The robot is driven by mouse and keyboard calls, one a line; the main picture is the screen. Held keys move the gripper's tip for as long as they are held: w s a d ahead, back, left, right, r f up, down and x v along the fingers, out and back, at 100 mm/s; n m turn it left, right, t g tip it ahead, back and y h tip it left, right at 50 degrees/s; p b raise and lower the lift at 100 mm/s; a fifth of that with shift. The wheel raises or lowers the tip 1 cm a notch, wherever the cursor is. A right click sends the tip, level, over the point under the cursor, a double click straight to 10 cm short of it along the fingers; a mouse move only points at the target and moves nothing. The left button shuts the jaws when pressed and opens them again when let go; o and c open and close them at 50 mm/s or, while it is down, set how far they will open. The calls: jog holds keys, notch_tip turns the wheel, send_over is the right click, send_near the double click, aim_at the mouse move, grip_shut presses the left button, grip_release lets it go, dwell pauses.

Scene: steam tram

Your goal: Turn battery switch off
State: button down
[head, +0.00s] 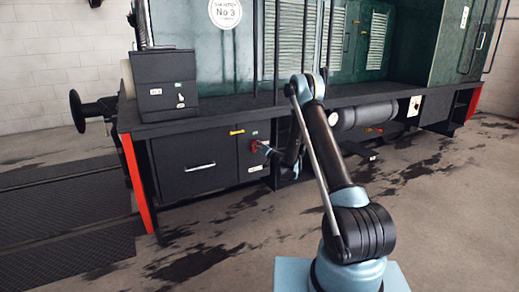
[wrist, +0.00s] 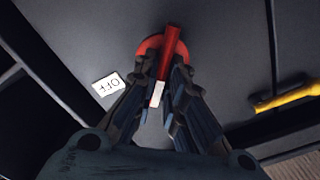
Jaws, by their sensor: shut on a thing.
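The red battery switch (wrist: 169,50) sits on a dark panel in the wrist view, with a round red base and a bar-shaped red handle. The handle runs nearly up and down in that picture. My gripper (wrist: 165,75) is shut on the handle, with a finger on each side of it. The fingers hide the lower part of the switch. A white label reading OFF (wrist: 107,84) is upside down at left. In the head view the switch (head: 255,146) is a small red spot on the tram's lower side, with my gripper (head: 270,151) at it.
A yellow handle (wrist: 286,96) is right of my gripper in the wrist view; it also shows on the panel (head: 237,132) in the head view. A drawer front with a silver handle (head: 200,167) is to the left. A dark running board (head: 220,115) juts out above.

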jog(key=shift+w+d+f+m, duration=0.1)
jog(key=shift+d+f+m, duration=0.05)
jog(key=shift+m, duration=1.55)
jog(key=shift+w+d+f+m, duration=0.1)
jog(key=shift+d+f+m, duration=0.1)
jog(key=shift+m, duration=1.5)
jog(key=shift+w+d+f+m, duration=0.1)
jog(key=shift+d+f+m, duration=0.05)
jog(key=shift+m, duration=1.55)
jog(key=c, duration=1.7)
grip_release()
jog(key=shift+f, duration=0.1)
jog(key=shift+o, duration=0.2)
jog(key=shift+a, duration=0.1)
jog(key=shift+s, duration=0.15)
jog(key=v, duration=0.7)
jog(key=shift+s, duration=0.1)
